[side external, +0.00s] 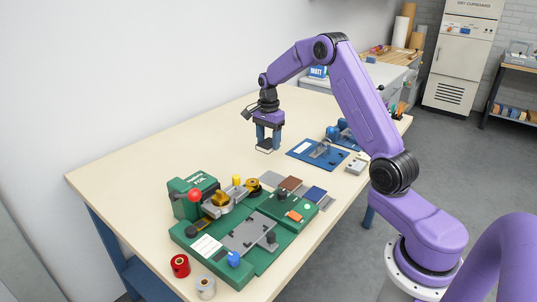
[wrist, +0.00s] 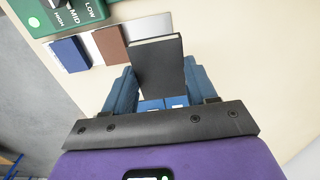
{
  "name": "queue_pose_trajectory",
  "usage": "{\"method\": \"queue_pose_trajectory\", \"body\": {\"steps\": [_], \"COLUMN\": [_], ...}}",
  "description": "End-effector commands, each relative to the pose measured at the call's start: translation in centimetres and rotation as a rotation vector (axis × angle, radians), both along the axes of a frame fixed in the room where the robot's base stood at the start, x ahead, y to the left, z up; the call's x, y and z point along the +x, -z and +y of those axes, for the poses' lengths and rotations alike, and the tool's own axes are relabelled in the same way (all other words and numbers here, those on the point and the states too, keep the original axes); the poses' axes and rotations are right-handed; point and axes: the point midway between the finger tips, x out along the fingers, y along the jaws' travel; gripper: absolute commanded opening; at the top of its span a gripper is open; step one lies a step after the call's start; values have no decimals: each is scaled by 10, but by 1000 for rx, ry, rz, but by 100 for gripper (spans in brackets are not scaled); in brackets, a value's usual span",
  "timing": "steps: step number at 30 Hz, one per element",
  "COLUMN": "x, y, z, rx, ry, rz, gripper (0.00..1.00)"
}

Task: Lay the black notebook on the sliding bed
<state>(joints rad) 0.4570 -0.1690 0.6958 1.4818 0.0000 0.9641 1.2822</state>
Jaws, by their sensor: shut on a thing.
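My gripper (side external: 267,143) is shut on the black notebook (wrist: 157,66), with a blue finger on either side of it in the wrist view (wrist: 160,88). In the side view the gripper is above the pale bench, beyond the green machine, and the notebook shows only as a small dark shape with a pale edge (side external: 265,150). The sliding bed (side external: 249,233) is a flat grey plate at the front of the green foil machine (side external: 272,258). It looks bare, with small dark fittings around it.
Red (side external: 180,265) and silver (side external: 205,287) rolls stand at the front. A blue mat (side external: 318,154) lies right of my gripper.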

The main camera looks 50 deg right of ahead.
Motion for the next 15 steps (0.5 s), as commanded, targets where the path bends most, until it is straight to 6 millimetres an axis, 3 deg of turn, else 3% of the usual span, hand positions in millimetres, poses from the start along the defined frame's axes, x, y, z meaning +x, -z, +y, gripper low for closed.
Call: {"method": "queue_pose_trajectory", "body": {"steps": [3,11,15], "x": [1,-11,-24], "y": [-24,-23,-25], "z": [1,63,107], "rx": [-1,0,0], "ry": [-1,-6,-8], "rz": [-4,0,1], "gripper": [30,30,30]}}
